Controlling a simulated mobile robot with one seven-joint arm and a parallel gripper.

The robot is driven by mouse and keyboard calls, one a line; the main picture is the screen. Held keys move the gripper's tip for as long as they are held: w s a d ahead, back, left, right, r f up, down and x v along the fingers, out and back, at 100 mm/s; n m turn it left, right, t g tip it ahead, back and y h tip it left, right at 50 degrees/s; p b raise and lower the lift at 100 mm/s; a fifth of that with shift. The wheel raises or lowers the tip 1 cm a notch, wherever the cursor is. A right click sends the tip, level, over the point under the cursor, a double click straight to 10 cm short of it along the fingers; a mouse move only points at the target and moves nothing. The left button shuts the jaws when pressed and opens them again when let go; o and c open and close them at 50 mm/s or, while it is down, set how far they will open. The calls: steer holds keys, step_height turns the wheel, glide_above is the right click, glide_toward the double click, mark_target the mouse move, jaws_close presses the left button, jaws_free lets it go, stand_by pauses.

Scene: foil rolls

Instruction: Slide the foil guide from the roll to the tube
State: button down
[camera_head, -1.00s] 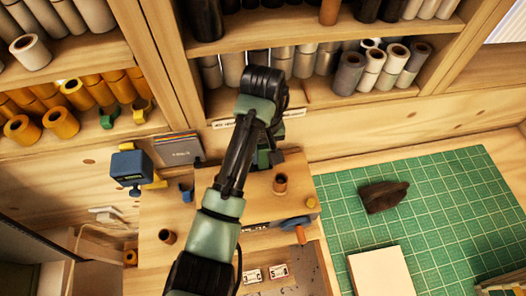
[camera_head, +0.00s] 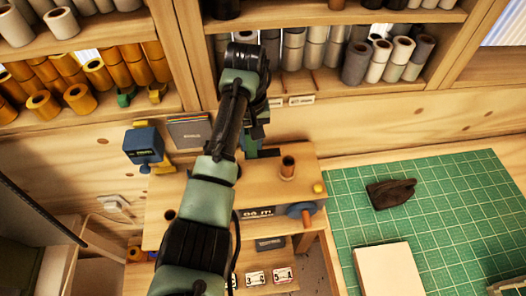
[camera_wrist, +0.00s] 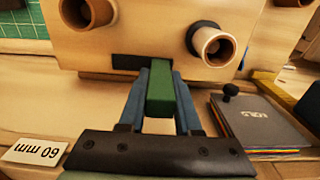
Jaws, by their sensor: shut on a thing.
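My gripper (camera_wrist: 160,80) is shut, its two blue fingers on either side of a green block that looks like the foil guide (camera_wrist: 159,98). The block reaches to the face of a wooden box (camera_wrist: 150,25), beside a dark slot (camera_wrist: 128,62). In the wrist view, a brown tube (camera_wrist: 88,12) sticks out at the left and a tube with a black collar (camera_wrist: 212,44) at the right. I cannot tell which carries foil.
A green cutting mat (camera_head: 450,225) lies at the right with a dark lump (camera_head: 390,193) and a pale block (camera_head: 390,272). Shelves of rolls stand behind. A blue device (camera_head: 144,145) and a dark booklet (camera_head: 189,131) stand left of my arm.

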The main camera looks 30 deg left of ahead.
steer(key=shift+s+a, duration=0.25)
steer(key=shift+a, duration=0.1)
steer(key=c, duration=0.6)
jaws_free()
step_height(320, 180, up, 5)
steer(key=shift+w+r+b, duration=0.15)
steer(key=shift+b, duration=0.5)
step_height(320, 180, up, 8)
steer(key=p, duration=0.6)
steer(key=shift+p, duration=0.4)
